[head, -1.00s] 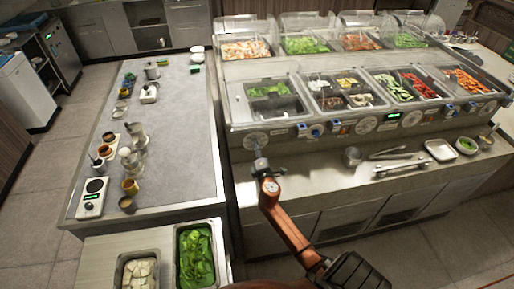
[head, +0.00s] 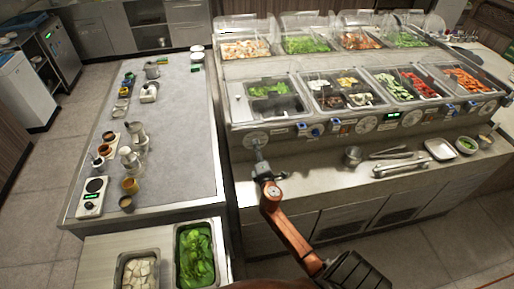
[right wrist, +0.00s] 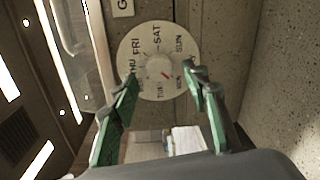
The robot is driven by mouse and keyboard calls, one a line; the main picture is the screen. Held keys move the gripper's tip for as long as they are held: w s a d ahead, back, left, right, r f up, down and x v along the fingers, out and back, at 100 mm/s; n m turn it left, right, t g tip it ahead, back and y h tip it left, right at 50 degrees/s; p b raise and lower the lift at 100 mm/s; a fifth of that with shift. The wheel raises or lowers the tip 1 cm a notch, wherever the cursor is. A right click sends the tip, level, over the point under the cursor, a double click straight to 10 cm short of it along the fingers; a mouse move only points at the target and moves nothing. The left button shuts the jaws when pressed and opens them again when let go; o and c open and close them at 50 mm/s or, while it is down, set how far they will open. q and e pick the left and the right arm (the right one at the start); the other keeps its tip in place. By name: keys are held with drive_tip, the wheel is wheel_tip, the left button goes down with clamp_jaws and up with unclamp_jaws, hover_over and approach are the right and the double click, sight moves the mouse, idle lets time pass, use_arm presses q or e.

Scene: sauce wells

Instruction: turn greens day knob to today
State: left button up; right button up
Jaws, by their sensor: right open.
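The greens day knob is a round pale dial (head: 256,136) on the front panel of the sauce-well counter, at its left end below a well of greens (head: 268,90). In the right wrist view the dial (right wrist: 150,50) shows day names around its rim, including FRI, SAT, SUN and MON, and a small red mark low on its face, between TUE and MON. My right gripper (head: 259,151) is just in front of the dial. In the right wrist view its green fingers (right wrist: 162,82) are open, spread across the lower part of the dial, with nothing held. My left gripper is out of view.
More dials (head: 367,124) and blue knobs line the panel to the right.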

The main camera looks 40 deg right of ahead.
drive_tip(key=v, duration=0.9)
drive_tip(key=shift+s+a, duration=0.2)
drive_tip(key=shift+s, duration=0.15)
